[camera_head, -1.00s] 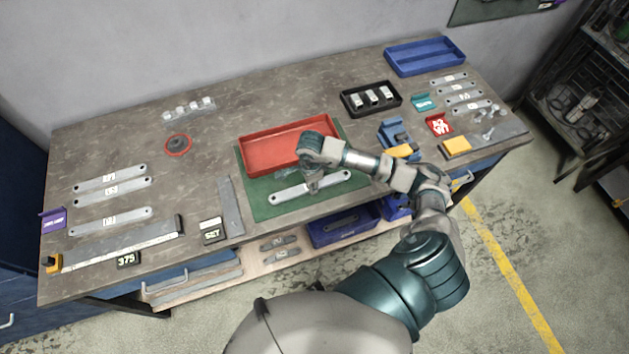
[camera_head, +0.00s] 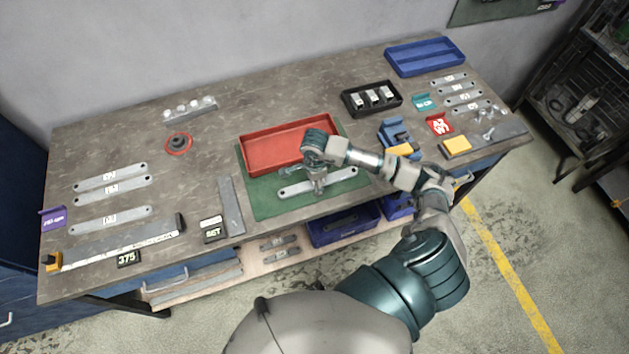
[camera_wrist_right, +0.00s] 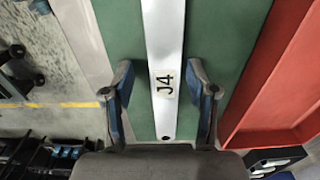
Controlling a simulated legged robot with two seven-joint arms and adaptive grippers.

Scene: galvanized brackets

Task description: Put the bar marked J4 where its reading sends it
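The pale metal bar marked J4 (camera_head: 297,187) lies on the green mat (camera_head: 265,208), in front of the red tray (camera_head: 285,160). Its J4 label shows clearly in the right wrist view, where the bar (camera_wrist_right: 164,35) runs lengthwise between my fingers. My right gripper (camera_head: 319,189) is over the middle of the bar. In the wrist view the right gripper (camera_wrist_right: 160,82) is open, with a gap on each side of the bar. My left gripper is not in view.
At left are several labelled bars (camera_head: 110,177), a long measuring rail (camera_head: 120,243) and a 375 tag (camera_head: 128,259). A SET tag (camera_head: 213,234) sits by a grey strip (camera_head: 231,205). At right are a black tray (camera_head: 347,104), blue tray (camera_head: 425,66), red tag (camera_head: 439,124) and more bars (camera_head: 460,88).

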